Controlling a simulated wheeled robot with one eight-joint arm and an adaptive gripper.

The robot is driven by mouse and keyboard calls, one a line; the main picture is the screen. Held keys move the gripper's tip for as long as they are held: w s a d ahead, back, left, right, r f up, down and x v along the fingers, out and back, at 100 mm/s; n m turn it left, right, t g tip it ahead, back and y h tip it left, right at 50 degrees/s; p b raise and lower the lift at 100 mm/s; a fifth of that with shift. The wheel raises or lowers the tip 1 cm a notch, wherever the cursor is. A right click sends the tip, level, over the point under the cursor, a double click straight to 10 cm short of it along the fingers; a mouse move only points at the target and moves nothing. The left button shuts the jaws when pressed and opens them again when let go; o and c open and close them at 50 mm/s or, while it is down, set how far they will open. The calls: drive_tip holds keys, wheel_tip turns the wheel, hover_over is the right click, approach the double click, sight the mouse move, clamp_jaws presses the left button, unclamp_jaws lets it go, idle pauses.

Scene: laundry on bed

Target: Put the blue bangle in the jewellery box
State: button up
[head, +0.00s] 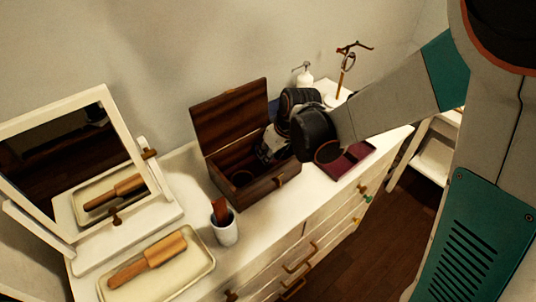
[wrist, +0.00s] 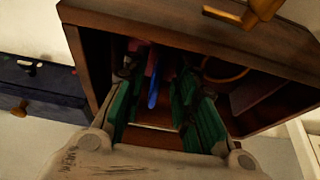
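The wooden jewellery box (head: 262,192) stands on the white dresser with its lid (head: 230,118) raised. Its wall also shows in the wrist view (wrist: 190,32). My gripper (head: 268,158) reaches down into the box. In the wrist view, my gripper's green finger pads (wrist: 158,105) are spread apart inside the box. A narrow blue thing (wrist: 153,88), apparently the blue bangle seen nearly edge-on, lies between the pads with gaps on both sides. Its lower part and what it rests on are hard to see. In the head view the bangle is hidden.
A brown ring (wrist: 228,74) lies in the box. A dark blue box (wrist: 45,88) stands beside it. A dark red tray (head: 350,161), a stand (head: 341,82), a pump bottle (head: 304,78), a white cup (head: 225,232), a brush tray (head: 196,270) and a mirror (head: 72,150) are around.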

drive_tip(key=s+d+r+m+t+h+p, duration=0.1)
drive_tip(key=s+d+r+m, duration=0.1)
drive_tip(key=s+d+r, duration=0.35)
drive_tip(key=s+d+r+m+t+p, duration=0.1)
drive_tip(key=s+d+r+p, duration=0.15)
drive_tip(key=s+r, duration=0.55)
drive_tip(key=s+d+r+m+t+h+b, duration=0.1)
drive_tip(key=s+d+r+m, duration=0.3)
drive_tip(key=s+d, duration=0.2)
drive_tip(key=shift+s+r+h, duration=0.25)
drive_tip(key=shift+s+h, duration=0.05)
drive_tip(key=shift+s, duration=0.2)
